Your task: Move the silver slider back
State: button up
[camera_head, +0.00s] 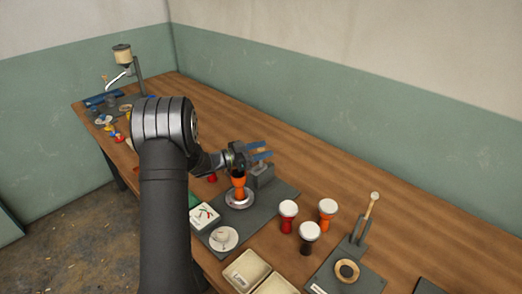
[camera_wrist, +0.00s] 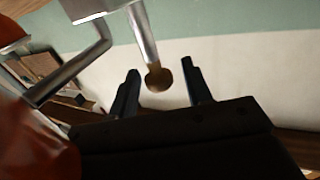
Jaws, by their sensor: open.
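My gripper (camera_head: 263,151) is open above the dark mat, close to an orange goblet drum (camera_head: 239,187) and a grey block (camera_head: 263,174). In the wrist view a silver rod (camera_wrist: 143,35) with a brown round knob (camera_wrist: 158,77) reaches between my two open fingers, which appear clear of it. The rod comes from a silver part (camera_wrist: 93,8) at the top, which seems to be the slider; I cannot tell for sure. A bent silver bar (camera_wrist: 75,72) runs beside it. An orange-red surface fills the left edge. The slider is not clearly made out in the head view.
The drum stands on a round silver plate (camera_head: 239,201). Red (camera_head: 287,216), orange (camera_head: 327,214) and black (camera_head: 309,238) white-topped drums stand to the right. Bare table lies behind, towards the wall.

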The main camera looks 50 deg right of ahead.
jog(key=shift+c, duration=0.3)
grip_shut()
jog(key=d, duration=0.4)
jog(key=shift+d, duration=0.25)
jog(key=shift+d+r, duration=0.1)
jog(key=shift+d, duration=0.1)
jog(key=shift+o, duration=0.3)
grip_release()
jog(key=v, duration=1.7)
